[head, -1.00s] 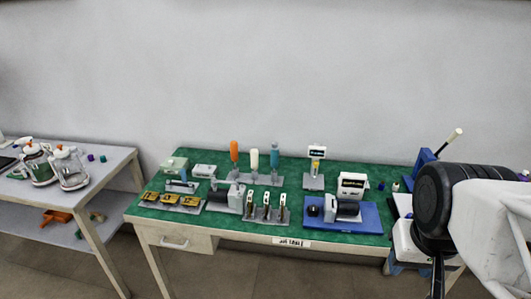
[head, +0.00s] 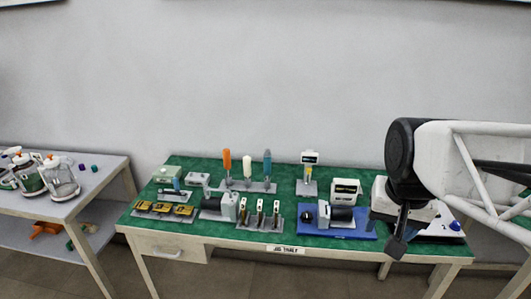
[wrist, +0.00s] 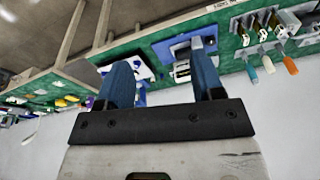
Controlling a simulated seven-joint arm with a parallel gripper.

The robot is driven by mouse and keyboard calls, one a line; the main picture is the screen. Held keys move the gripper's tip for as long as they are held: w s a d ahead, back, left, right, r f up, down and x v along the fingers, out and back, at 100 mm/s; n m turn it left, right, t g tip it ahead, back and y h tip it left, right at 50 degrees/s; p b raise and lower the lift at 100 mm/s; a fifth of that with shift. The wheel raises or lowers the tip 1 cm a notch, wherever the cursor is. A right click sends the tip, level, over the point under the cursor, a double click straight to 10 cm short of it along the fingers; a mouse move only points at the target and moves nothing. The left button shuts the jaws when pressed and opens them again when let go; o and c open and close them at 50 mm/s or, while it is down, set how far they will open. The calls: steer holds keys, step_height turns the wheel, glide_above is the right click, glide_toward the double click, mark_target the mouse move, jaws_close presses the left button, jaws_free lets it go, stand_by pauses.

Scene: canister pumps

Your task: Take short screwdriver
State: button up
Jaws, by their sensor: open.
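Three upright screwdrivers stand in a grey holder (head: 262,187) at the back of the green table. One has an orange handle (head: 227,160), one a white handle (head: 247,166) and one a blue handle (head: 267,162). The white one looks shortest. Their handles also show at the upper right of the wrist view: orange (wrist: 290,66), white (wrist: 268,64) and blue (wrist: 252,73). My gripper (wrist: 160,55) is open, its two blue fingers apart with nothing held between them. In the head view it is at the table's right end, well to the right of the screwdrivers.
In front of the holder are a grey motor-like unit (head: 228,206) and a rack of small upright tools (head: 260,217). A blue plate (head: 357,229) with a machine is between them and my arm. Glass canisters (head: 60,180) stand on the left table.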

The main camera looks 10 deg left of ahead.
steer(key=w+a+r+m, duration=0.1)
steer(key=w+a+m, duration=0.15)
steer(key=w, duration=0.55)
steer(key=w+a+r+m, duration=0.1)
steer(key=w+a+r, duration=0.15)
steer(key=w, duration=0.55)
steer(key=m+g, duration=0.2)
steer(key=m, duration=1)
glide_above(247, 157)
step_height(247, 157, down, 19)
steer(key=shift+s+d+f, duration=0.1)
steer(key=shift+s, duration=0.05)
steer(key=shift+a+f, duration=0.15)
steer(key=shift+a, duration=0.1)
steer(key=shift+f, duration=1.3)
steer(key=shift+d+f, duration=0.1)
steer(key=shift+f, duration=2.5)
